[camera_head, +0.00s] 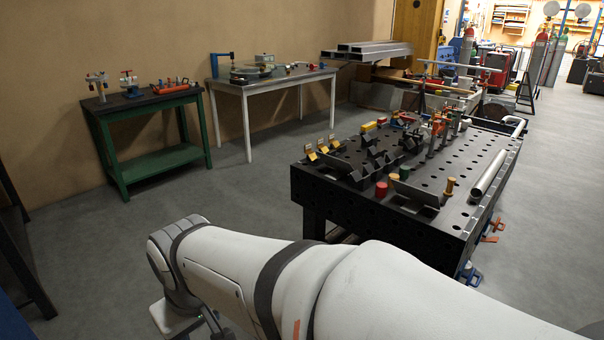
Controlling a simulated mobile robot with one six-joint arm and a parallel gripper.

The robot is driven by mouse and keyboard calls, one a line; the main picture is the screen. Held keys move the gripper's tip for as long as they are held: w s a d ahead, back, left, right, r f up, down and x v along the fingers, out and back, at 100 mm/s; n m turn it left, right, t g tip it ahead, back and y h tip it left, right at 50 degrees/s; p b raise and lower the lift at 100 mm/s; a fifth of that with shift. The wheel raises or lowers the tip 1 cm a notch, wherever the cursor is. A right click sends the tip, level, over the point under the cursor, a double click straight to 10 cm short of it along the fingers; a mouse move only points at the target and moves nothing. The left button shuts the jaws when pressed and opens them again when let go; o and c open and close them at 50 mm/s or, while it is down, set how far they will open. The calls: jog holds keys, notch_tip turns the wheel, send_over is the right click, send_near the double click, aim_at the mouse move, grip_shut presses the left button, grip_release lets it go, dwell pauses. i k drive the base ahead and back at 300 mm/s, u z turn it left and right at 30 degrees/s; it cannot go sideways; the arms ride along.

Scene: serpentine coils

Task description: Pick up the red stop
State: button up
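A short red cylinder (381,189), which looks like the red stop, stands upright near the front left edge of the black perforated table (438,228). A smaller red piece (382,121) lies farther back on the same table, beside a yellow block (369,127). I cannot tell whether it is also a stop. My white arm stretches across the bottom of the view, apart from the table. My gripper is not visible.
Dark angle brackets (382,160), yellow-tipped clamps (323,146), a green cylinder (404,172) and a silver pipe (488,178) crowd the table. A green bench (160,160) and a white-legged table (272,84) stand along the wall. Open floor lies between.

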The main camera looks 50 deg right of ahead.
aim_at(380, 190)
jog(key=z, duration=1.75)
jog(key=i, duration=1.65)
jog(key=z, duration=0.1)
